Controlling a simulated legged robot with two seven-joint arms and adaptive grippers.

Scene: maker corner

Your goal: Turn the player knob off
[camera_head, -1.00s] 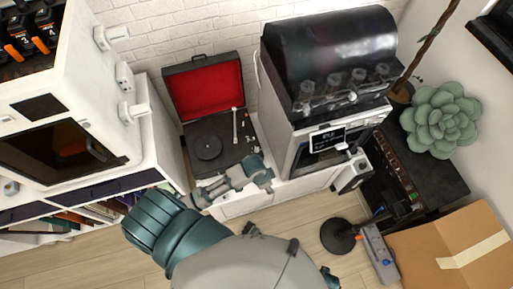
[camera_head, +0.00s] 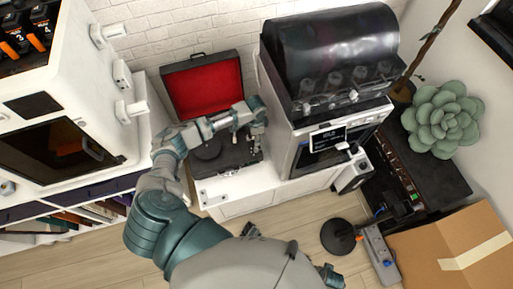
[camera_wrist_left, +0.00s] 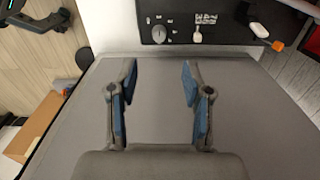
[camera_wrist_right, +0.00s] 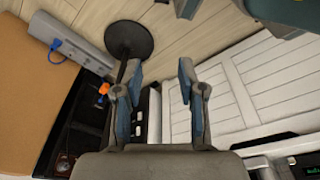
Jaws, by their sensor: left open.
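The record player (camera_head: 209,165) is a black case with its red-lined lid (camera_head: 203,88) standing open, on a white cabinet by the brick wall. In the left wrist view its round grey knob (camera_wrist_left: 159,34) sits on the black panel, with small white labels around it that I cannot read. My left gripper (camera_head: 252,118) is over the right part of the player. In its own view the open, empty fingers (camera_wrist_left: 158,70) point toward the knob, apart from it. My gripper hides the knob in the head view. My right gripper (camera_wrist_right: 160,72) is open and empty, away from the player.
A large machine with a dark hood (camera_head: 330,50) stands right of the player. A white printer-like cabinet (camera_head: 90,95) is at left. A cardboard box (camera_head: 455,255), a power strip (camera_head: 380,255) and a round black base (camera_head: 338,236) are at lower right. Some wooden floor is clear.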

